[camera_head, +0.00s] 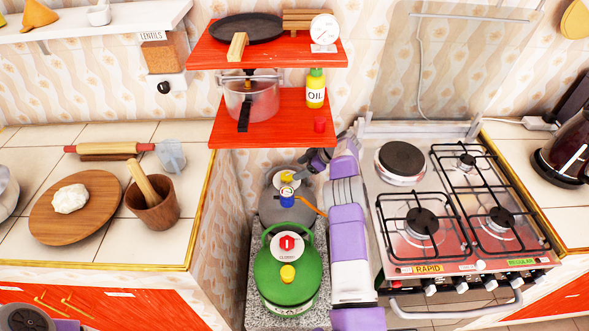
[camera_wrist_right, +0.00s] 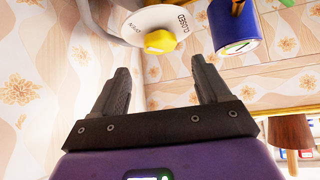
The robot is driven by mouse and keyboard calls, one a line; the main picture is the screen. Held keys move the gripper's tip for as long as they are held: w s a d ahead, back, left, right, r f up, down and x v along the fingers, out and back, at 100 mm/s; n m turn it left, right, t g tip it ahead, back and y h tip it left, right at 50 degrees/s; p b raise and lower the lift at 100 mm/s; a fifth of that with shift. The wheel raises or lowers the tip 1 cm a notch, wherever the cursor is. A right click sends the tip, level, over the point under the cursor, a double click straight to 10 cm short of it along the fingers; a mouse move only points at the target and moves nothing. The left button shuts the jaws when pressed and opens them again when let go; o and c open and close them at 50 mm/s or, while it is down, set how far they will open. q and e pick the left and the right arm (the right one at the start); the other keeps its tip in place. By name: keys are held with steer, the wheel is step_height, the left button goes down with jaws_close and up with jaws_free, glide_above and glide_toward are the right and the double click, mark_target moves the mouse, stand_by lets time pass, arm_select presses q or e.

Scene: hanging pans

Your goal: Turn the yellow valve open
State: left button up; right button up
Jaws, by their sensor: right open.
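A small yellow valve (camera_head: 286,177) sits on a pale round disc (camera_head: 275,181) at the grey cylinder (camera_head: 287,211) in the narrow gap. In the right wrist view the yellow valve (camera_wrist_right: 160,41) is close ahead, on a white lettered disc (camera_wrist_right: 150,20). My right gripper (camera_head: 303,167) reaches in from the right beside it. Its fingers (camera_wrist_right: 160,65) are apart and empty, with the valve just beyond and between the tips, seemingly untouched.
A blue fitting (camera_head: 287,197) with an orange hose (camera_head: 313,206) is beside the valve; the blue fitting (camera_wrist_right: 233,25) is near my right fingertip. Red shelves (camera_head: 226,128) hang above. The stove (camera_head: 480,240) stands right, a tiled counter (camera_head: 105,245) left.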

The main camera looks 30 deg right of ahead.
steer(key=shift+s+d+r, duration=0.25)
steer(key=shift+r, duration=0.05)
stand_by(0.4)
